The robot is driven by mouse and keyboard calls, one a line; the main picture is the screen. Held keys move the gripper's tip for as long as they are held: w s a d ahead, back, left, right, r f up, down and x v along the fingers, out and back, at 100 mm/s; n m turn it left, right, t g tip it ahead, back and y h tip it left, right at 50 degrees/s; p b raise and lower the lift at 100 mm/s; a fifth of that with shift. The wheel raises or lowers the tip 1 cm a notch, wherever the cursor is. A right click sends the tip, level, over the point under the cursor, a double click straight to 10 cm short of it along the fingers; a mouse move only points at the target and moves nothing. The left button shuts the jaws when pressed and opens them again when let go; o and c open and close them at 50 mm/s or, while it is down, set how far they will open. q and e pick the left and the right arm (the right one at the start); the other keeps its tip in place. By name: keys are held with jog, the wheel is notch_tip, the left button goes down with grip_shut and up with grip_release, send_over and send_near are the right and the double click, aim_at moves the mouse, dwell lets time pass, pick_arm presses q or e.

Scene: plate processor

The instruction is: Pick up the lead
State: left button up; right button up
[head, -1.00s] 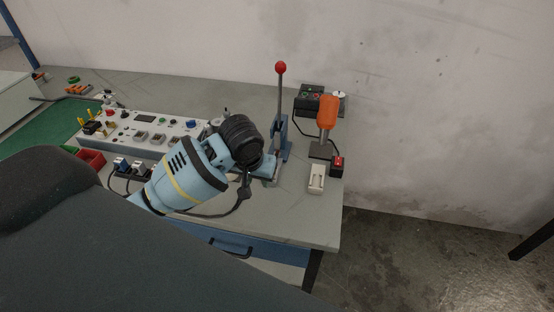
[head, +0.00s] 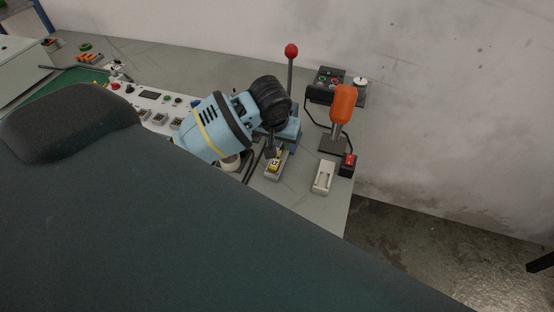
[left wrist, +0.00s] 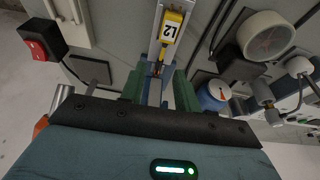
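A yellow-and-white piece marked "L2" (head: 274,165), which looks like the lead, lies in a narrow grey holder on the bench. In the left wrist view its yellow body and label (left wrist: 171,27) show at the top middle. A thin end points toward my fingers. My left gripper (head: 269,152) hangs just above and behind the piece. In the left wrist view its two green fingers (left wrist: 157,88) stand apart, on either side of the holder's line. Whether they touch the lead's end cannot be told. My right gripper is not in view.
A press with a red-knobbed lever (head: 291,52) stands just behind. An orange-handled tool (head: 343,104), a pale tray (head: 323,177) and a red switch box (head: 348,164) stand to the right. A control panel (head: 153,100) is left. Bare bench lies in front of the tray.

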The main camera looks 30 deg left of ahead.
aim_at(280, 153)
pick_arm(q)
jog(key=shift+x, duration=2.6)
jog(key=shift+s, duration=0.15)
jog(key=shift+c, duration=0.4)
grip_shut()
